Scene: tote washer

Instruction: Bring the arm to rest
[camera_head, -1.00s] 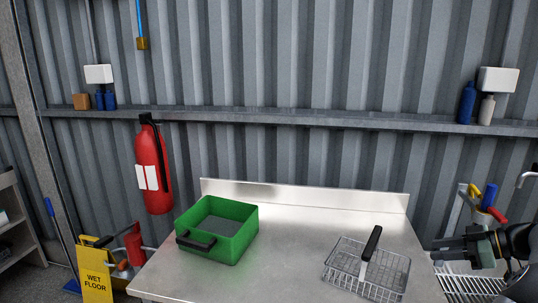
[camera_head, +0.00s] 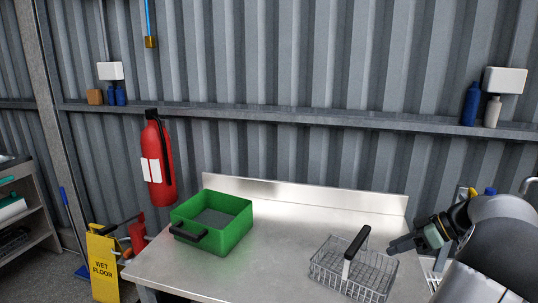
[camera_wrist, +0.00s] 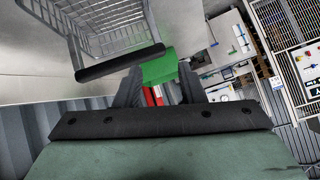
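My gripper (camera_head: 405,243) is at the right of the metal table, just right of the wire basket and above the table's level. In the wrist view its two dark fingers (camera_wrist: 160,78) stand apart with nothing held between them. My arm comes in from the lower right. The wire basket (camera_head: 335,277) with its upright black handle stands on the table's front right. It also shows in the wrist view (camera_wrist: 108,22), where its handle crosses close in front of the left finger; I cannot tell the exact gap.
A green tote (camera_head: 232,237) with a black handle sits on the table's left (camera_head: 265,255). The table middle is clear. A shelf (camera_head: 300,118) runs along the corrugated wall. A fire extinguisher (camera_head: 157,165) hangs at left, above a yellow wet floor sign (camera_head: 103,268).

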